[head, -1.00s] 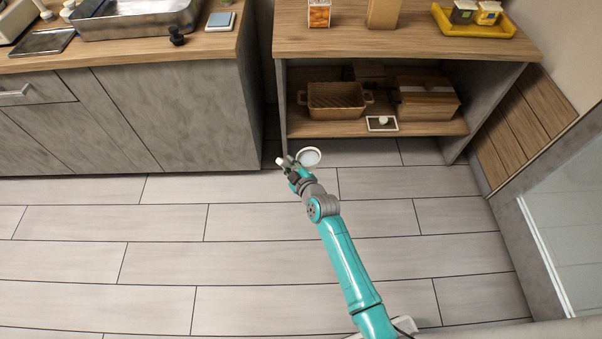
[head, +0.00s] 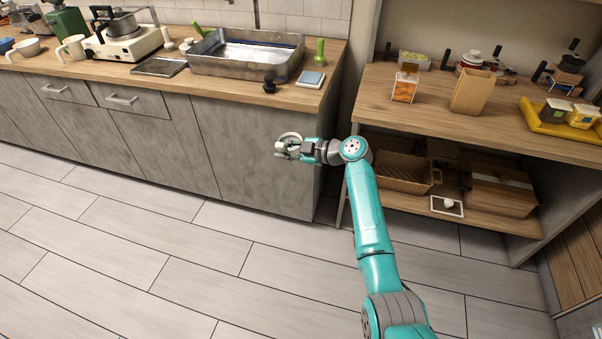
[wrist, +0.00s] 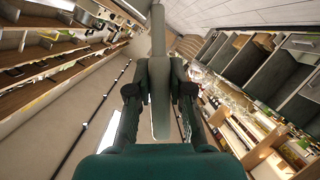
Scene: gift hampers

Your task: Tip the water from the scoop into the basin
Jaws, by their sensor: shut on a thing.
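The basin (head: 198,65) is a wide, shallow metal tub on the counter at the back, left of centre in the head view. My gripper (head: 291,150) is shut on the scoop (head: 289,137), whose pale round rim shows at the gripper's tip. The scoop is in front of the counter's cabinet doors, below and apart from the basin. In the wrist view a long pale handle (wrist: 159,75) runs between the two fingers of my gripper (wrist: 159,92). I cannot make out the water in the scoop now.
The counter edge (head: 230,101) lies between the scoop and the basin. A dark knob-like object (head: 270,85), a blue-white pad (head: 311,79) and a green bottle (head: 320,52) stand beside the basin. A wooden shelf unit (head: 450,112) stands right. The floor in front is clear.

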